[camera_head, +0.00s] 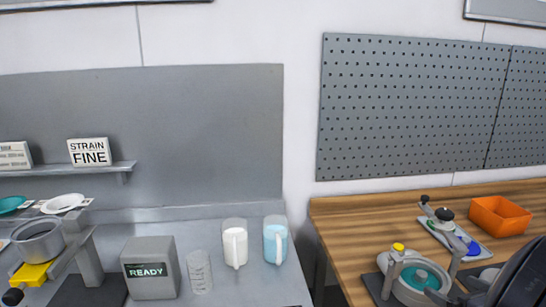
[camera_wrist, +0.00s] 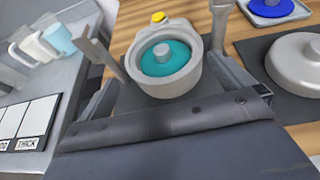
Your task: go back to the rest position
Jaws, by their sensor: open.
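My gripper (camera_wrist: 170,84) shows in the wrist view as a dark body along the bottom with grey fingers spread to either side. It is open, with nothing between the fingers that I can see held. Beyond it is a grey round drum with a teal inside (camera_wrist: 168,62), on a dark mat; whether the fingers touch its stand I cannot tell. In the head view the same drum (camera_head: 420,278) stands on the wooden table, and a dark part of my arm (camera_head: 522,278) shows at the lower right edge. The fingers are not clear there.
An orange bin (camera_head: 499,215) and a tray with a blue disc (camera_head: 463,242) are on the wooden table (camera_head: 350,215). White and blue mugs (camera_head: 235,246) (camera_head: 275,243), a clear cup (camera_head: 200,272) and a READY box (camera_head: 150,268) stand on the grey counter. A pale grey lid-like disc (camera_wrist: 298,62) lies right.

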